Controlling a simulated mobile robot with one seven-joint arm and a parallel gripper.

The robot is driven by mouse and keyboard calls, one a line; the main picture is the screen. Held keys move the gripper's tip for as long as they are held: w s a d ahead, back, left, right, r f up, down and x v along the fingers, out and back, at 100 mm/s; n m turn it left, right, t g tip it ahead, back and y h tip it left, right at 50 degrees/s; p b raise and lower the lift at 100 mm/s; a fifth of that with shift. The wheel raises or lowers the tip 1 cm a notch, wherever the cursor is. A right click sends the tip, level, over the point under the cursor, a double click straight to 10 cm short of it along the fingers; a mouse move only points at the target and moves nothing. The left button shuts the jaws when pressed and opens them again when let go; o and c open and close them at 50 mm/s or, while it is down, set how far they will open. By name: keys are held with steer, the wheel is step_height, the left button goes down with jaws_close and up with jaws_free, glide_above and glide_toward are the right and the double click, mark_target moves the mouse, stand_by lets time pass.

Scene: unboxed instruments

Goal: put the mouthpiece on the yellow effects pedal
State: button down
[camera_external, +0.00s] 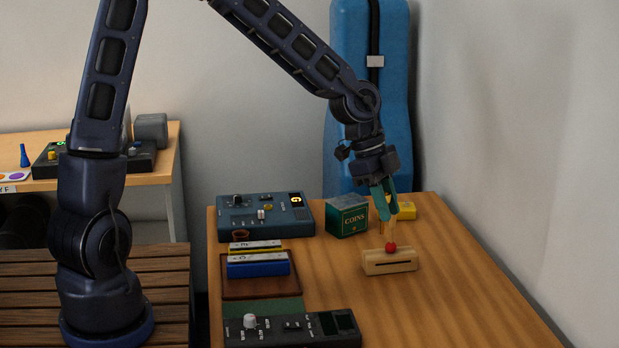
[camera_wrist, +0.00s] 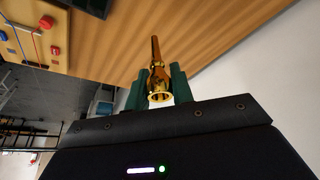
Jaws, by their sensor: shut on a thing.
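My gripper (camera_external: 386,205) points down over the table, its green fingers shut on a gold mouthpiece (camera_wrist: 157,72). In the wrist view the mouthpiece sits between the two fingers (camera_wrist: 160,88), its wide cup end toward the camera and its narrow end pointing away. In the external view a thin gold part of the mouthpiece (camera_external: 381,229) shows below the fingers. A small yellow box, seemingly the yellow effects pedal (camera_external: 406,211), lies on the table behind the fingers, partly hidden by them. Whether the mouthpiece touches anything below cannot be told.
A green coins box (camera_external: 348,217) stands just left of my gripper. A pale wooden block (camera_external: 388,266) with a red ball lies in front of it. Blue-grey (camera_external: 265,214) and dark (camera_external: 290,329) devices line the table's left side. The right side of the table (camera_external: 470,285) is clear.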

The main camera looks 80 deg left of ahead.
steer(key=shift+w+a+r, duration=0.1)
steer(key=shift+r, duration=0.15)
steer(key=w+a+r+n, duration=0.1)
steer(key=w+a+r, duration=0.1)
steer(key=w+a, duration=0.65)
steer(key=w+a+r+n, duration=0.15)
steer(key=w+a, duration=0.35)
steer(key=a, duration=0.6)
steer(key=w+a+n+y, duration=0.1)
steer(key=w+a, duration=0.1)
steer(key=a, duration=1.1)
steer(key=w+a+n, duration=0.1)
steer(key=w+a, duration=0.1)
steer(key=a, duration=1.2)
steer(key=shift+t, duration=0.5)
steer(key=f, duration=2)
steer(key=shift+w+d, duration=0.25)
steer(key=c, duration=1.2)
jaws_free()
steer(key=shift+f, duration=0.1)
